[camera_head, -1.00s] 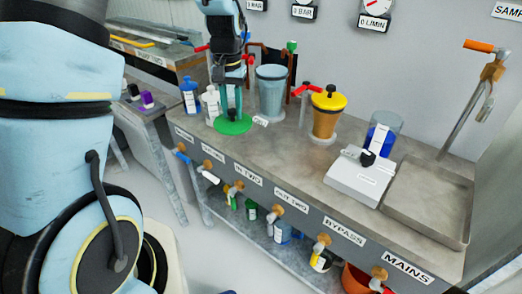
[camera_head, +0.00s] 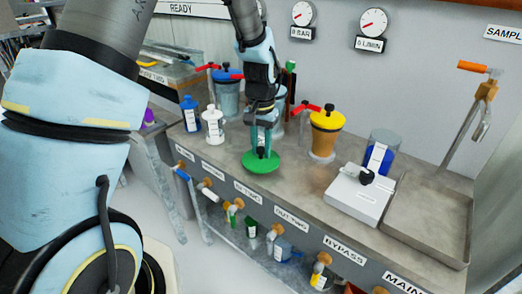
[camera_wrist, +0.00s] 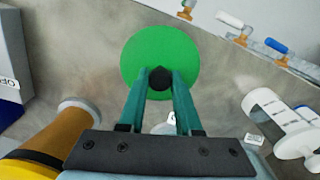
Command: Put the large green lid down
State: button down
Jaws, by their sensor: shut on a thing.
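The large green lid (camera_head: 261,162) is a round green disc with a black knob on top. My gripper (camera_head: 262,148) is shut on the black knob, with the lid flat below it, over the front middle of the grey bench top (camera_head: 300,195). In the wrist view the lid (camera_wrist: 178,50) lies beyond my gripper (camera_wrist: 160,82), whose two teal fingers close on the knob. I cannot tell whether the lid touches the bench or hangs just above it.
A yellow-lidded orange vessel (camera_head: 325,132) stands right of the lid. A white bottle (camera_head: 213,125) and a blue bottle (camera_head: 190,114) stand left. A white scale (camera_head: 360,194), a blue-labelled jar (camera_head: 381,153) and a metal tray (camera_head: 430,215) are farther right. A blue-lidded vessel (camera_head: 227,95) stands behind.

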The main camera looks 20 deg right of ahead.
aim_at(261, 148)
jog(key=shift+f, duration=0.75)
jog(key=shift+f, duration=0.1)
jog(key=c, duration=0.6)
grip_release()
notch_tip(261, 148, up, 12)
jog(key=b, duration=0.2)
jog(key=s+a+f+n, duration=0.1)
jog(key=a+n, duration=0.3)
jog(key=a, duration=1.1)
jog(key=s+a+n+t, duration=0.1)
jog(key=s+a+n, duration=0.2)
jog(key=a, duration=1.2)
jog(key=shift+a+f+n+t, duration=0.2)
jog(key=shift+f+n+t, duration=0.1)
jog(key=shift+f+n, duration=0.15)
